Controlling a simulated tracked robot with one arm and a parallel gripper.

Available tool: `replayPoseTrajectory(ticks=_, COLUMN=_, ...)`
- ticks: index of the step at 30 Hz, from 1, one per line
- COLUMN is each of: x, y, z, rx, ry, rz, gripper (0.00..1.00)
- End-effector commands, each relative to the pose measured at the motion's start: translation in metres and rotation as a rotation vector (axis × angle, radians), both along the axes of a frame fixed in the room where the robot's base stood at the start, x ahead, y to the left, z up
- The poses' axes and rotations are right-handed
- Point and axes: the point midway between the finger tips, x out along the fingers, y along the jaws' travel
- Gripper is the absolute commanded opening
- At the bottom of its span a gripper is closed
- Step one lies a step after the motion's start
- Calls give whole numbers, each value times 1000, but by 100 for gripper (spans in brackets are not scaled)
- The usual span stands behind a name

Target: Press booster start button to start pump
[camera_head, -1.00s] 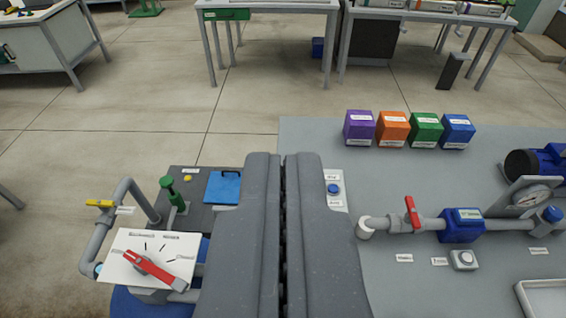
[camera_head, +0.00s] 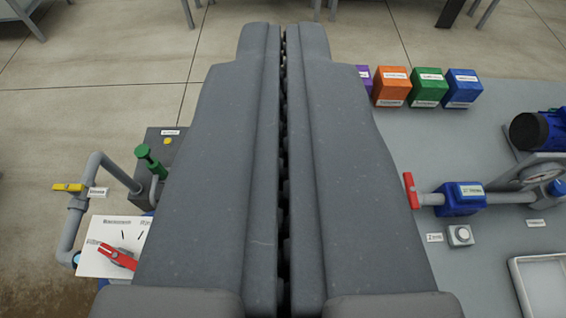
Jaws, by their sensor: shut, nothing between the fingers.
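My gripper (camera_head: 284,30) is shut and empty, and its two long grey fingers fill the middle of the view. A small grey box with a round pale button (camera_head: 460,235) sits on the grey skid top (camera_head: 482,270), to the right of my gripper. A label (camera_head: 434,237) lies beside it, too small to read surely. Another button, blue on a white plate, is hidden behind my gripper now. I cannot tell from the labels which button is the booster start.
A red-handled valve (camera_head: 411,190) and a blue pipe fitting (camera_head: 460,198) stand right of my gripper. Orange (camera_head: 391,86), green (camera_head: 428,87) and blue (camera_head: 462,88) boxes stand behind them. At left are a yellow-handled valve (camera_head: 68,187), a green handle (camera_head: 149,160) and a red lever (camera_head: 117,256). A pale tray (camera_head: 545,288) lies front right.

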Motion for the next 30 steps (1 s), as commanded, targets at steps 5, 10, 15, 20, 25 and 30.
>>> replayPoseTrajectory(ticks=5, x=51, y=10, z=-36, rx=-64, ry=88, rz=-28, gripper=0)
replayPoseTrajectory(ticks=10, x=112, y=5, z=-95, rx=-163, ry=205, rz=-49, gripper=0)
replayPoseTrajectory(ticks=15, x=162, y=3, z=-160, rx=-269, ry=313, rz=-50, gripper=0)
replayPoseTrajectory(ticks=20, x=200, y=6, z=-226, rx=-373, ry=410, rz=-28, gripper=0)
replayPoseTrajectory(ticks=25, x=227, y=11, z=-296, rx=-476, ry=505, rz=15, gripper=0)
replayPoseTrajectory(ticks=30, x=241, y=17, z=-350, rx=-550, ry=572, rz=58, gripper=0)
